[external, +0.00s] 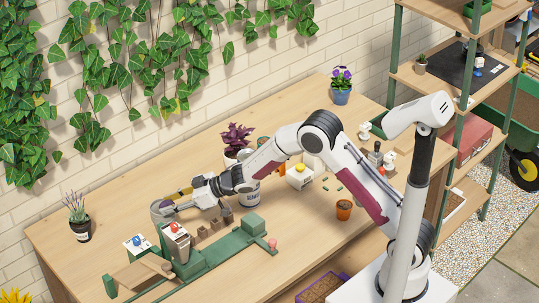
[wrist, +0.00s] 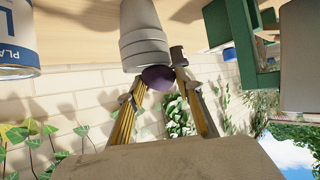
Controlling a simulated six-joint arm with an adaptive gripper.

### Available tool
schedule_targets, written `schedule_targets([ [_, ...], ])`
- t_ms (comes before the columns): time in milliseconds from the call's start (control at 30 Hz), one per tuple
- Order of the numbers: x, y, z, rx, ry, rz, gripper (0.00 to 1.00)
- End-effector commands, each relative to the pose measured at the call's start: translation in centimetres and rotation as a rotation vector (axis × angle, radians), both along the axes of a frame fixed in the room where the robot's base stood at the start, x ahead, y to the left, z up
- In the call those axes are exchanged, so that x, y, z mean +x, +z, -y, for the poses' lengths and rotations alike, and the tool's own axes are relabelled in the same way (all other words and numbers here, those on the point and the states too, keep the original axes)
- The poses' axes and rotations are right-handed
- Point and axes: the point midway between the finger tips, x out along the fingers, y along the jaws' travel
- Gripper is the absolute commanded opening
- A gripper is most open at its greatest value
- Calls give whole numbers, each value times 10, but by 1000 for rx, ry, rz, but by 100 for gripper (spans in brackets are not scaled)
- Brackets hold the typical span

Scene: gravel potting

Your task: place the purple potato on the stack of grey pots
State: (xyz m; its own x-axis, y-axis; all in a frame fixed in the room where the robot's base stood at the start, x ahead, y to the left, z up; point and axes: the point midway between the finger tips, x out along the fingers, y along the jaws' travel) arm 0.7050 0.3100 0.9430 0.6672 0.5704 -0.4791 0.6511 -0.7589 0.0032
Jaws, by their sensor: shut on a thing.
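The purple potato (wrist: 157,78) is between the two fingertips of my gripper (wrist: 160,88) in the wrist view, and the gripper is shut on it. The stack of grey pots (wrist: 140,30) is right beside the potato in that view, which looks upside down. The potato meets the end of the stack in the picture; I cannot tell whether they touch. In the external view, my gripper (external: 170,199) is at the grey pots (external: 159,210) on the left of the bench. The potato cannot be made out there.
A green bench device (external: 215,248) with levers stands in front of the pots. A labelled can (wrist: 15,38) is on the other side in the wrist view. A lavender pot (external: 80,228) stands at the far left. The brick wall (external: 130,150) is close behind.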

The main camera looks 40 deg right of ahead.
Motion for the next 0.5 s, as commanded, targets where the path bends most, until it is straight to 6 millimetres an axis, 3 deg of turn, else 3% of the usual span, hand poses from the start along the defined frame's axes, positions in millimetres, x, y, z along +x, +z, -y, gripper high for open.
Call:
schedule_targets([
  [33,0,-1,0,0,0,0,13],
  [67,0,-1,0,0,0,0,40],
  [100,0,-1,0,0,0,0,50],
  [500,0,0,0,0,0,0,51],
])
